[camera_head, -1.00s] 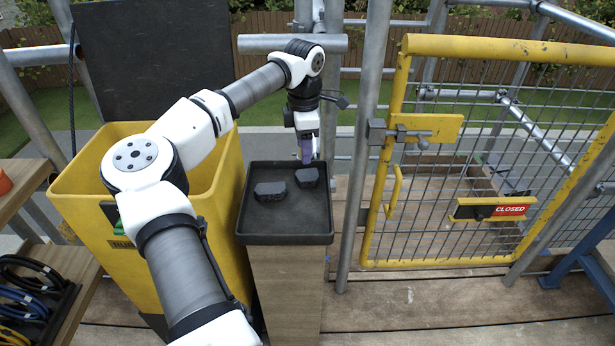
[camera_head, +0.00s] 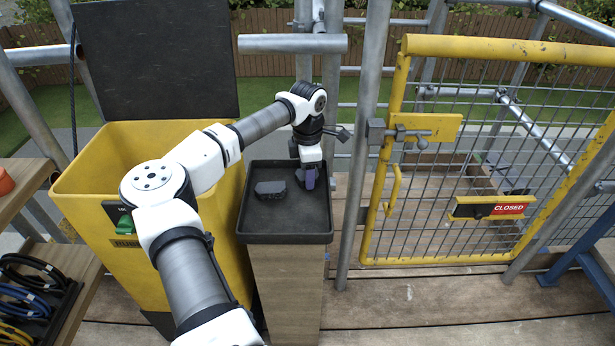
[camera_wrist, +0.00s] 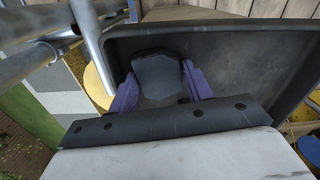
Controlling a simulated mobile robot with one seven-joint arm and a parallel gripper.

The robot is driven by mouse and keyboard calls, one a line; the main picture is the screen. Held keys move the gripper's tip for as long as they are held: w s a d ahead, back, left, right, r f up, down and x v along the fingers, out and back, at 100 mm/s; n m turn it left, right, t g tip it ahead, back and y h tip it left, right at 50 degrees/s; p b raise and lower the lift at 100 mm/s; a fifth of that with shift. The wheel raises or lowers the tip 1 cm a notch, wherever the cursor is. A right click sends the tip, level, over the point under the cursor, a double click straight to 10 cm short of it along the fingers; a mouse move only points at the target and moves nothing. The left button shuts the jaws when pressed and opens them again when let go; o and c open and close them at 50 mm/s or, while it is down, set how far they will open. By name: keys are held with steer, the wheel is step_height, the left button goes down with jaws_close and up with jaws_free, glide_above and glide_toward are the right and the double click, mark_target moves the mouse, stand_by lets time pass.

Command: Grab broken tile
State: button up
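A dark grey broken tile piece (camera_head: 271,189) lies in the left part of a black tray (camera_head: 287,239). In the head view my gripper (camera_head: 307,183) is low over the right part of the tray and mostly hides a second piece there. In the wrist view a dark tile piece (camera_wrist: 157,78) lies on the tray floor between the two purple fingers of my gripper (camera_wrist: 158,70). The fingers are spread, one on each side of it. They are very close to its edges, and I cannot tell if they touch.
The tray stands on a wooden pedestal (camera_head: 285,290). A yellow bin (camera_head: 100,240) with its black lid (camera_head: 155,60) raised stands to the left. A scaffold pole (camera_head: 362,140) and a yellow gate (camera_head: 480,47) with a closed sign are to the right.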

steer(key=c, duration=0.6)
steer(key=shift+r, duration=0.15)
steer(key=shift+c, duration=0.2)
